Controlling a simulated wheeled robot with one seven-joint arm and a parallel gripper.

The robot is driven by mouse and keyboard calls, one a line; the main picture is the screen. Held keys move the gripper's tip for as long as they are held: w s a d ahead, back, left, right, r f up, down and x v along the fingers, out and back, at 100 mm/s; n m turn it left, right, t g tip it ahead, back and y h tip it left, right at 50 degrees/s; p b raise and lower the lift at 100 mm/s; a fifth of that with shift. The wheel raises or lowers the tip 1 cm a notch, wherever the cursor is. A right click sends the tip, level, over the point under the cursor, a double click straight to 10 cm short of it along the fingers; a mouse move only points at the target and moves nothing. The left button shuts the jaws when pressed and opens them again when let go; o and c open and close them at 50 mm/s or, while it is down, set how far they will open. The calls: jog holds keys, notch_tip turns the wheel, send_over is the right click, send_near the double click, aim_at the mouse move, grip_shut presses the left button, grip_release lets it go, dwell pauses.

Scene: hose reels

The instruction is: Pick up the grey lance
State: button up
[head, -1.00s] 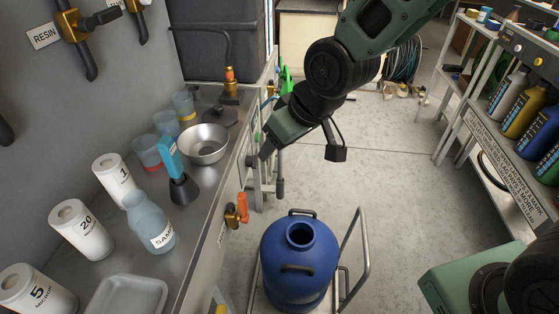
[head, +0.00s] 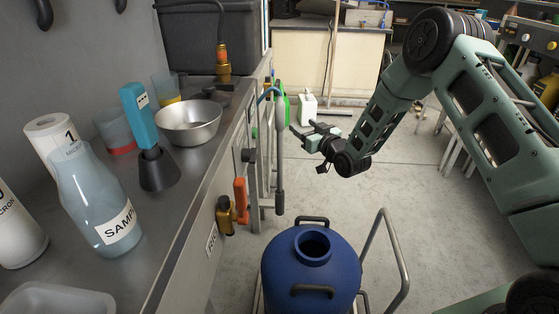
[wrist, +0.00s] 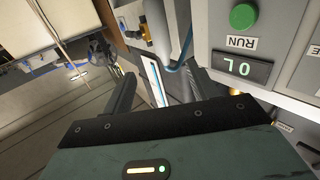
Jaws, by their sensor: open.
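The grey lance (head: 280,150) appears to be the upright grey rod with a thicker lower end. It hangs along the front side of the steel counter, with a blue hose near its top. My gripper (head: 305,148) is open and empty, a little right of the rod in the head view, with its fingers pointing left towards it. A gap shows between them in the picture; the depth is hard to judge. In the wrist view my gripper (wrist: 158,75) has its two fingers apart.
A blue drum (head: 310,270) on a cart stands below my gripper. An orange-handled valve (head: 240,195) juts from the counter front. The counter holds a sample bottle (head: 98,200) and a steel bowl (head: 188,125). A white jug (head: 307,108) stands behind.

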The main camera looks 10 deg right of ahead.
aim_at(282, 114)
jog(key=b+x, duration=0.2)
jog(key=x, duration=0.7)
jog(key=shift+w+a+f, duration=0.1)
jog(key=shift+w+a, duration=0.05)
jog(key=shift+w, duration=0.1)
jog(key=x, duration=0.1)
jog(key=b+x, duration=0.1)
jog(key=x, duration=0.1)
jog(key=b+x, duration=0.1)
jog(key=shift+w+a+f, duration=0.15)
jog(key=shift+a+f, duration=0.1)
jog(key=shift+f, duration=0.15)
jog(key=shift+w+a+r, duration=0.1)
jog(key=shift+w, duration=0.3)
jog(key=shift+r, duration=0.1)
grip_shut()
